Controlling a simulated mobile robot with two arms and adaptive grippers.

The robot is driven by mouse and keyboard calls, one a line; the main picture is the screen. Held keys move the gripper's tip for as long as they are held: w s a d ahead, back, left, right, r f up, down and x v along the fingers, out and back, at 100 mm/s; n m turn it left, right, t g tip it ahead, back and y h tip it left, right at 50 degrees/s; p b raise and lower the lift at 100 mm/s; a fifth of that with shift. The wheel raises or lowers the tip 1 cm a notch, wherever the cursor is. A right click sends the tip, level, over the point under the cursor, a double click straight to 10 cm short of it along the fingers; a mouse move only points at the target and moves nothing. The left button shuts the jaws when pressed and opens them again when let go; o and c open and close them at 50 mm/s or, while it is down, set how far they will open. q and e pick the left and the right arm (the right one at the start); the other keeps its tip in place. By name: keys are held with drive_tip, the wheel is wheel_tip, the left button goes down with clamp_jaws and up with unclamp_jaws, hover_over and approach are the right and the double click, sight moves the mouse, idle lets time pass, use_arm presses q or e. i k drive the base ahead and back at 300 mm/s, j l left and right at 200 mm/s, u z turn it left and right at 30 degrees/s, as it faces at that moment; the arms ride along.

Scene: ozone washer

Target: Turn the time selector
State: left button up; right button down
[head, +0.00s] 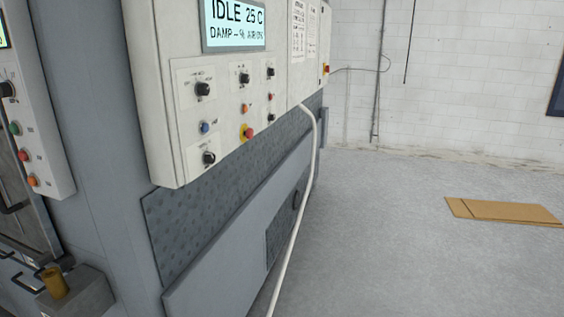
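A white control panel (150,75) hangs on the side of the grey machine, on the left half of the head view. It carries several black rotary knobs: a large one at upper left (202,89), one at upper middle (244,78), one at upper right (270,72) and one at lower left (208,158). Their labels are too small to read, so I cannot tell which is the time selector. A display (234,25) above them reads "IDLE 25 C". Neither of my grippers is in view.
A white cable (313,150) hangs from the panel to the floor. Flat cardboard (505,211) lies on the right; the floor (400,270) between is clear.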

sight(244, 79)
drive_tip(key=i+l+u, duration=0.1)
drive_tip(key=i+l, duration=0.15)
drive_tip(key=l, duration=0.2)
drive_tip(key=i+l+u, duration=0.1)
drive_tip(key=i+l, duration=0.15)
drive_tip(key=l, duration=0.25)
drive_tip(key=i+l+u, duration=0.1)
drive_tip(key=i+l, duration=0.15)
drive_tip(key=l, duration=0.25)
drive_tip(key=i+l+u, duration=0.1)
drive_tip(key=l, duration=0.4)
drive_tip(key=i+l+u, duration=0.1)
drive_tip(key=i+l, duration=0.2)
drive_tip(key=l, duration=0.25)
drive_tip(key=i+l+u, duration=0.1)
drive_tip(key=l, duration=0.4)
drive_tip(key=i+l+u, duration=0.1)
drive_tip(key=i+l, duration=0.15)
drive_tip(key=l, duration=0.35)
drive_tip(key=i+l+u, duration=0.15)
drive_tip(key=l, duration=0.4)
drive_tip(key=i+j, duration=0.1)
drive_tip(key=j, duration=0.7)
drive_tip(key=i+j, duration=0.15)
drive_tip(key=j, duration=0.25)
drive_tip(key=u, duration=0.05)
